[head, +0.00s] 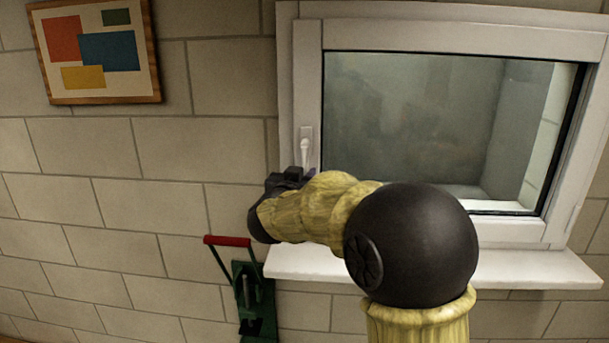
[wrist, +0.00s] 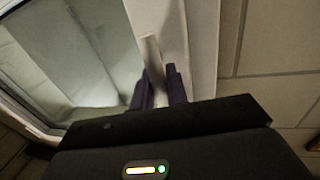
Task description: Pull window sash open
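The white-framed window sash (head: 307,90) stands in the wall in the head view and looks flush with its frame. Its white handle (head: 304,146) is on the left stile, with the lever pointing down. In the wrist view, the handle (wrist: 151,52) runs down between the two dark fingers of my gripper (wrist: 160,84). The fingers are close together on either side of the lever and look shut on it, though the contact is partly hidden. In the head view, my gripper (head: 292,176) is at the handle's lower end, and my arm hides the sash's lower left part.
A white sill (head: 530,268) juts out below the window. A green device with a red-handled lever (head: 228,241) stands against the wall, below and left of my gripper. A framed picture (head: 95,50) hangs at upper left. The wall between them is bare.

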